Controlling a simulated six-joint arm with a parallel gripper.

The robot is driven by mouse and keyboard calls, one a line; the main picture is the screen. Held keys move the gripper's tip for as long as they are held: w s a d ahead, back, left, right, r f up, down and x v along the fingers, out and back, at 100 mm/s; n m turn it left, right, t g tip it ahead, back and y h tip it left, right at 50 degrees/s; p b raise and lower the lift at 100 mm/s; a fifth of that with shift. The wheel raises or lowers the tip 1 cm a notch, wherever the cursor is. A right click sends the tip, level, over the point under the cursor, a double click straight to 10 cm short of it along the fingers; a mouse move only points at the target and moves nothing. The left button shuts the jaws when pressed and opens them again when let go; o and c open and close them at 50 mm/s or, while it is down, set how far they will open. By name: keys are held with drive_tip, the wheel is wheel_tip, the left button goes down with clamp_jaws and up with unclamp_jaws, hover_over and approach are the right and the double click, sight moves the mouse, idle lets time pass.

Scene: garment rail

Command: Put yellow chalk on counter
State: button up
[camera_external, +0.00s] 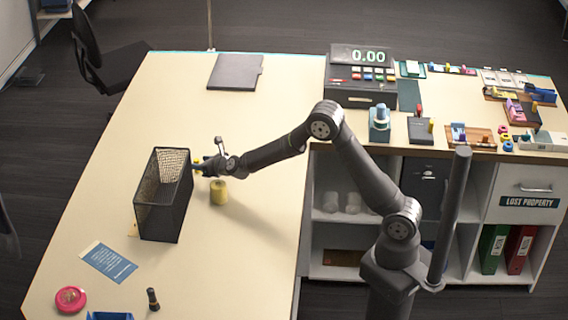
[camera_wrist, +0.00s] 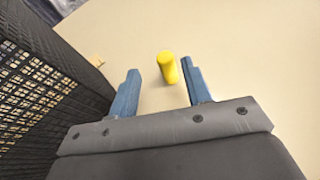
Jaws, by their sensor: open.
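The yellow chalk (camera_wrist: 167,69) is a short yellow cylinder in the wrist view, seen between the two blue fingers of my gripper (camera_wrist: 160,88). Gaps show on both sides of it, wider on the left, so the fingers are apart and not closed on it. In the external view my gripper (camera_external: 198,168) is beside the right side of the black mesh basket (camera_external: 160,205). A small bit of yellow shows at the fingertips there. I cannot tell whether the chalk touches the cream counter (camera_external: 245,270).
The mesh basket also fills the left of the wrist view (camera_wrist: 35,90). A blue card (camera_external: 108,262), a pink round item (camera_external: 70,299) and a small dark item (camera_external: 153,299) lie in front. The counter's middle is clear.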

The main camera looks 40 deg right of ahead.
sight(198, 162)
drive_tip(key=x, duration=0.5)
drive_tip(key=shift+d+f, duration=0.15)
drive_tip(key=shift+d, duration=0.2)
clamp_jaws()
